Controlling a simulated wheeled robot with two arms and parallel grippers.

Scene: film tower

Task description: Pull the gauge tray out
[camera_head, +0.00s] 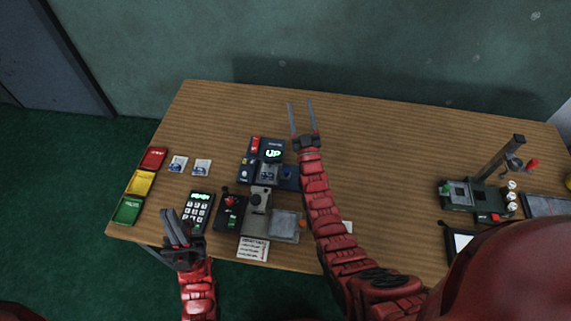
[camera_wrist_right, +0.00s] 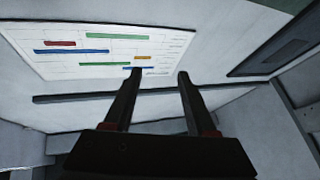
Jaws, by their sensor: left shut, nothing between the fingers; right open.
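A dark blue device (camera_head: 250,172) with a lit "UP" display (camera_head: 273,154) stands left of the table's middle, with small grey parts at its front. A grey unit (camera_head: 257,221) with a black knob and a pale flat plate (camera_head: 286,226) stands in front of it. I cannot tell which part is the gauge tray. My right gripper (camera_head: 300,102) is open and empty beyond the blue device; the right wrist view shows its spread fingers (camera_wrist_right: 159,72) with nothing between them. My left gripper (camera_head: 176,228) is shut and empty near the front edge, left of the keypad.
A keypad (camera_head: 200,207) and a black control box with a red stick (camera_head: 230,212) stand near the front edge. Red (camera_head: 154,158), yellow (camera_head: 140,183) and green (camera_head: 128,210) trays line the left edge. A green stand (camera_head: 475,197) is at the right. The back middle is clear.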

